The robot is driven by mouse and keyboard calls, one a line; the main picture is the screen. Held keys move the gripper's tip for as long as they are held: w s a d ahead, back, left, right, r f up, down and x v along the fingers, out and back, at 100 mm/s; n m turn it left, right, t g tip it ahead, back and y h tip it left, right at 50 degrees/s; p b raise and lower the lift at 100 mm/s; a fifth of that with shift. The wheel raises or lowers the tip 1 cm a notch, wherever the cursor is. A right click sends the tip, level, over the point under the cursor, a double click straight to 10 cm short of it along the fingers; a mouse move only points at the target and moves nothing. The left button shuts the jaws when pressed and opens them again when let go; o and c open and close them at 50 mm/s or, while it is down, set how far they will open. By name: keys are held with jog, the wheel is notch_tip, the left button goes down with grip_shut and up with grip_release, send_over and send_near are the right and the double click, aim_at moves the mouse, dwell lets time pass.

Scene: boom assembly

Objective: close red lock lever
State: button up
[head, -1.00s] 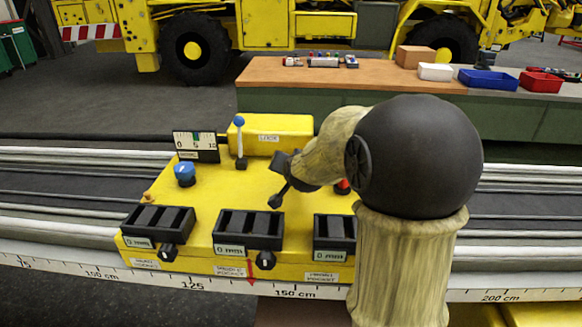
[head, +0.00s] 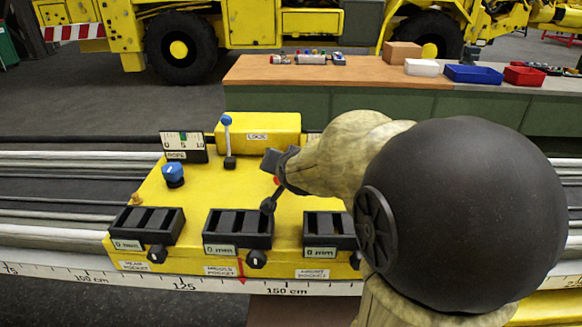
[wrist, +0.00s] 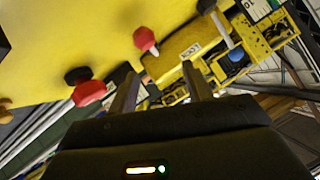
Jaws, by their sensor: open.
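The red lock lever shows in the wrist view as a red knob (wrist: 144,38) on a short pale stem beside the yellow box labelled LOCK (wrist: 190,50). In the head view a small bit of red (head: 277,181) shows at my gripper, and I cannot tell which red part it is. My gripper (head: 268,182) is over the yellow console (head: 190,215), in front of the LOCK box (head: 258,127). In the wrist view the two fingers of my gripper (wrist: 160,75) are apart with nothing held between them. The red knob lies beyond the fingertips.
A second red knob (wrist: 88,93) on a black base is left of the fingers in the wrist view. A blue-tipped lever (head: 227,140), a blue knob (head: 173,173) and black slotted pockets (head: 238,228) stand on the console. A workbench (head: 350,75) is behind.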

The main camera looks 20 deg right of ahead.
jog(key=p+v, duration=0.3)
jog(key=v, duration=0.7)
jog(key=shift+f, duration=0.1)
